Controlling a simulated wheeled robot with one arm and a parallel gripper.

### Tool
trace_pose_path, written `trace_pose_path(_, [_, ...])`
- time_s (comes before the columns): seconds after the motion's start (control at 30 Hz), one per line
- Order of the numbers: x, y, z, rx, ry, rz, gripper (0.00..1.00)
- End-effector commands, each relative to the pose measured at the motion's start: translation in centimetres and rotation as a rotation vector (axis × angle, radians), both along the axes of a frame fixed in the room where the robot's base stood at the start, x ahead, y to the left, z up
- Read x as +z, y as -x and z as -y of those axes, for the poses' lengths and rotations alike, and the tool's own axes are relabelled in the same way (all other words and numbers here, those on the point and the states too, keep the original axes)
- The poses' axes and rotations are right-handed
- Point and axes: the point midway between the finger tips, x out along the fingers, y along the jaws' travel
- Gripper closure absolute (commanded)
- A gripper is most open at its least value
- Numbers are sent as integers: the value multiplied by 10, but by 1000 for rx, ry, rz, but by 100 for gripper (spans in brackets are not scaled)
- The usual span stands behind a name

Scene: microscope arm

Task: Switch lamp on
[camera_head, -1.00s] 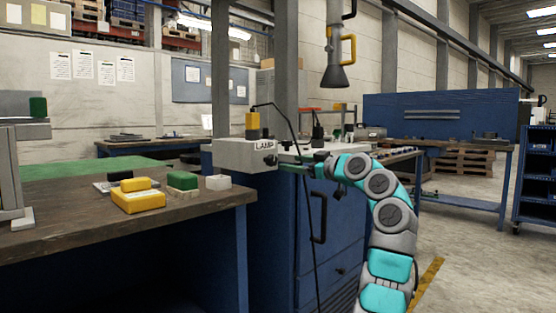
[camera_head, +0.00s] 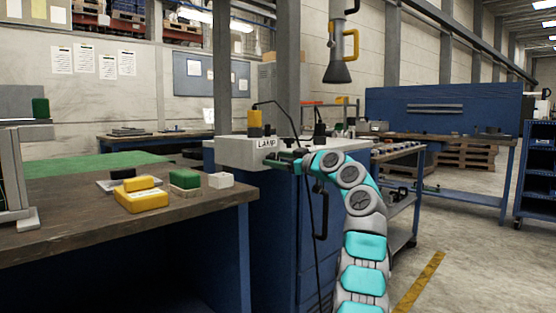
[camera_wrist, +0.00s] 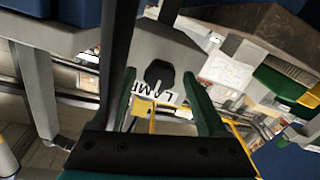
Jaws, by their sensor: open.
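The lamp box (camera_head: 232,154) is a pale grey control box with a "LAMP" label on its front, standing on the blue cabinet. In the wrist view, the grey lamp box (camera_wrist: 165,45) has a dark rotary knob (camera_wrist: 158,73) beside the label, with a light pointer mark. My gripper (camera_head: 274,160) is at the front right of the box; it hides most of the knob in the head view. In the wrist view my gripper (camera_wrist: 158,84) is open, its green fingers on either side of the knob. I cannot tell whether they touch it.
A black cable (camera_head: 289,118) runs from the yellow plug (camera_head: 254,123) on the box and hangs near my gripper. The wooden bench (camera_head: 80,226) at left holds yellow (camera_head: 141,198), green and white blocks.

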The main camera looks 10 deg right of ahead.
Motion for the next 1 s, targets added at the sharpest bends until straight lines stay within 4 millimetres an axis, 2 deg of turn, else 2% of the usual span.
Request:
trace_pose_path(0.07, [0,0,0,0,0,0,31])
trace_pose_path(0.67, [0,0,0,1,-1,-1,98])
trace_pose_path(1.0, [0,0,0,1,-16,-12,100])
